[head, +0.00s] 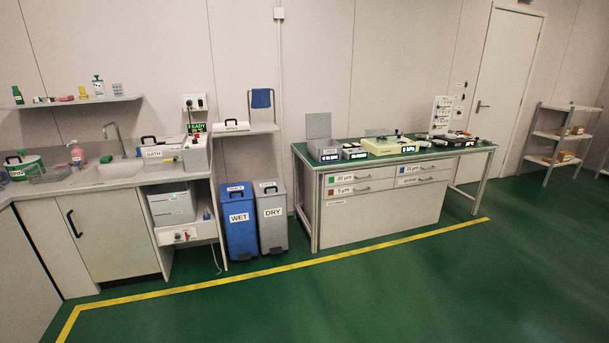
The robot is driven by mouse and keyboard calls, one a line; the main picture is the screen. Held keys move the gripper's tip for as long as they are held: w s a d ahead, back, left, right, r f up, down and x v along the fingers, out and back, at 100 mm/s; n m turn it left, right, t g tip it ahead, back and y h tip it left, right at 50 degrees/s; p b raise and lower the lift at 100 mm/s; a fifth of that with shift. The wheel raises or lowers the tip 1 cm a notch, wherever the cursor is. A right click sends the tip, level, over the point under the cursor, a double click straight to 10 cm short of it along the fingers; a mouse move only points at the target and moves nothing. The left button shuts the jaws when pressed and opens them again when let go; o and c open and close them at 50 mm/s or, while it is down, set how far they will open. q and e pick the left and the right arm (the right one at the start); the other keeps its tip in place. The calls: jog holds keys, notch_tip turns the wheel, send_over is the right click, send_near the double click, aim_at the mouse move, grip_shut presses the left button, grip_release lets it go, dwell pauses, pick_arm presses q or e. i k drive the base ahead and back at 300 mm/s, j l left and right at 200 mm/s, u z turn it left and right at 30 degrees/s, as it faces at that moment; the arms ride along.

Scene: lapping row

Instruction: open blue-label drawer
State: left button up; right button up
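The drawer with the blue label (412,170) is the upper right one in the workbench (380,213) at the right of the middle. Its label seems to read 15 µm, and it appears closed, flush with the front. A dark bar handle sits to the right of the label. Below it is a drawer with a white label (410,182). On the left are a green-label drawer (340,179) and a brown-label drawer (341,191), both apparently closed. Neither of my grippers is in view.
Yellow floor tape (285,267) runs in front of the bench, with clear green floor (400,295) on the near side. A blue WET bin (239,230) and a grey DRY bin (271,228) stand left of the bench. A shelf rack (556,145) stands far right.

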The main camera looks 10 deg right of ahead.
aim_at(406, 169)
jog(key=i+z, duration=0.3)
jog(key=i, duration=0.3)
jog(key=i+z, duration=0.3)
jog(key=i, duration=0.25)
jog(key=i+j+z, duration=0.3)
jog(key=i, duration=0.25)
